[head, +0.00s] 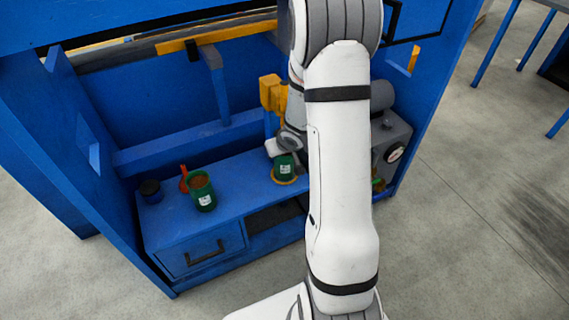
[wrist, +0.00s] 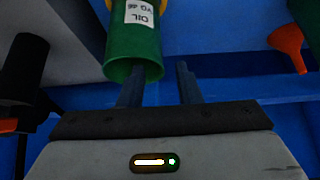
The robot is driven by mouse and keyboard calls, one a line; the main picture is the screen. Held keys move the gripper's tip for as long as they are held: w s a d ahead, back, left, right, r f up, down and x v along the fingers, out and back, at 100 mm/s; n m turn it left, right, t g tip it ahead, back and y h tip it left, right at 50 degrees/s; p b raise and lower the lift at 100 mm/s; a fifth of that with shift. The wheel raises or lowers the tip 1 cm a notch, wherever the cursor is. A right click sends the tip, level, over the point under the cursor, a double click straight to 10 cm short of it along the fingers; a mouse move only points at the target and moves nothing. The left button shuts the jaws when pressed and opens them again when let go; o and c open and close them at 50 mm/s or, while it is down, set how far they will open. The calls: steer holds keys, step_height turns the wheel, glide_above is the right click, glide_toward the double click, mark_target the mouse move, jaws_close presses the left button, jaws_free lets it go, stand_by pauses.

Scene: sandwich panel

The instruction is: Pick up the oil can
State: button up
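A green oil can (head: 286,168) with a white label stands on a yellow disc (head: 292,181) on the blue shelf. In the wrist view, the can (wrist: 133,40) shows upside down, its label reading OIL and its rim towards my fingers. My gripper (wrist: 158,84) is open, its two dark fingers apart with nothing visible between them. The can's rim lies close to the left finger; I cannot tell whether they touch. In the head view, my gripper (head: 277,147) is beside the can's upper part, partly hidden by my arm.
A second green can (head: 202,193), open-topped with brownish contents, stands left on the shelf beside a red-orange funnel (head: 184,180) and a dark blue pot (head: 150,191). A grey unit with a gauge (head: 394,153) is at the right. A yellow block (head: 272,93) stands behind my wrist.

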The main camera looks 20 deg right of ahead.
steer(key=b+x, duration=0.1)
steer(key=x, duration=0.2)
steer(key=shift+s+b, duration=0.1)
steer(key=shift+b, duration=0.2)
steer(key=shift+r, duration=0.1)
steer(key=shift+c, duration=0.4)
jaws_close()
stand_by(0.6)
